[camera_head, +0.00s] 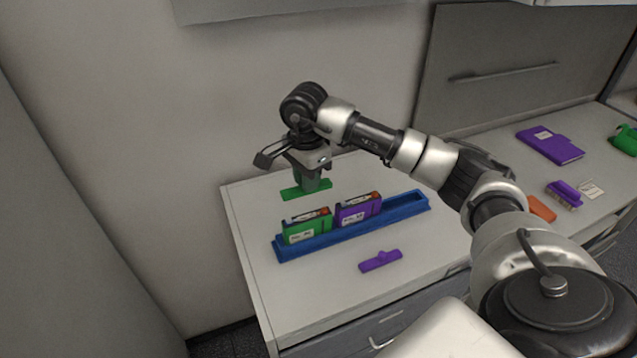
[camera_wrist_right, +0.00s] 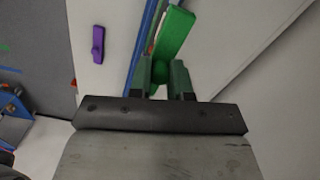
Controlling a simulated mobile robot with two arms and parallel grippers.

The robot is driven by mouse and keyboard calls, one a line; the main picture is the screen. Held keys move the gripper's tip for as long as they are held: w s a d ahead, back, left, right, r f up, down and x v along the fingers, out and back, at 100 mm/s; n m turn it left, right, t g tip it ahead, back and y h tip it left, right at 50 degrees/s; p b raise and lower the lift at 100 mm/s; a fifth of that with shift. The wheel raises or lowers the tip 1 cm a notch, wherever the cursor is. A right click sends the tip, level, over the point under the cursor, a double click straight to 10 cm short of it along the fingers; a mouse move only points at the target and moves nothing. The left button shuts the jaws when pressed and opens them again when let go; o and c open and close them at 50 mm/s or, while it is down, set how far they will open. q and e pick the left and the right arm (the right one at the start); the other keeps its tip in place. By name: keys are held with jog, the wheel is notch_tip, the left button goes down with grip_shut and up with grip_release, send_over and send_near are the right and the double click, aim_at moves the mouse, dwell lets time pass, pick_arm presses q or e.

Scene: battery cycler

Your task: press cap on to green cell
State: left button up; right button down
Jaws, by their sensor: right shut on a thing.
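The green cell (camera_head: 307,229) stands upright in the left end of the long blue holder (camera_head: 408,208), its top uncovered. The green cap (camera_head: 296,194) is a flat bar behind the holder, below my right gripper (camera_head: 310,184). In the right wrist view, the gripper fingers (camera_wrist_right: 161,78) are closed on the knob of the green cap (camera_wrist_right: 176,32). I cannot tell whether the cap touches the table or hangs just above it. My left gripper is not in view.
A purple cell (camera_head: 357,210) stands beside the green one in the holder. A purple cap (camera_head: 380,261) lies in front on the white table (camera_head: 300,300). A purple binder (camera_head: 550,145) and small items lie far right. A wall rises behind the table.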

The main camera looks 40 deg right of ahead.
jog(key=shift+w+r, duration=0.25)
jog(key=shift+w, duration=0.05)
jog(key=shift+s+f+b, duration=0.15)
jog(key=shift+f+b, duration=0.15)
jog(key=shift+f, duration=0.4)
notch_tip(320, 180, down, 4)
jog(key=b, duration=0.2)
jog(key=shift+f+b, duration=0.2)
jog(key=shift+b, duration=0.2)
jog(key=shift+f+b, duration=0.55)
jog(key=shift+f, duration=0.2)
pick_arm(q)
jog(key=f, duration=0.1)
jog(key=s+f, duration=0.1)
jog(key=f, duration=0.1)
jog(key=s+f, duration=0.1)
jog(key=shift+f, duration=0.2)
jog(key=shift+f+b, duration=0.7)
jog(key=shift+b, duration=0.1)
pick_arm(e)
jog(key=shift+f, duration=0.15)
